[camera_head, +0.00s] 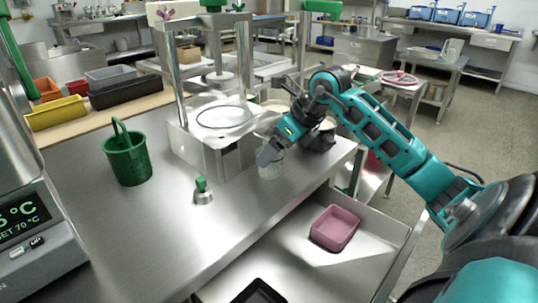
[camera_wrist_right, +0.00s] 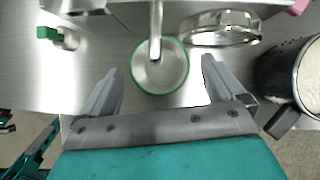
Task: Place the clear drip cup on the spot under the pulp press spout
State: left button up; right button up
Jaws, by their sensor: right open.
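The clear drip cup (camera_head: 270,168) stands upright on the steel table beside the pulp press base (camera_head: 205,150). My right gripper (camera_head: 268,150) is at the cup. In the wrist view its two fingers (camera_wrist_right: 161,66) are spread on either side of the cup, with gaps visible, and hold nothing. The head view partly hides the cup behind the gripper. My left gripper is not in view.
A green bucket (camera_head: 127,162) and a small green-knobbed weight (camera_head: 203,191) stand on the table. In the wrist view a metal ring (camera_wrist_right: 222,40) and a dark pot (camera_wrist_right: 290,75) lie right of the cup. A pink tray (camera_head: 335,228) sits lower down.

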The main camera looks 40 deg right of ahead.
jog(key=a+v, duration=0.1)
jog(key=v, duration=0.5)
jog(key=shift+s+d+r, duration=0.2)
jog(key=shift+d+r, duration=0.2)
jog(key=shift+d, duration=0.1)
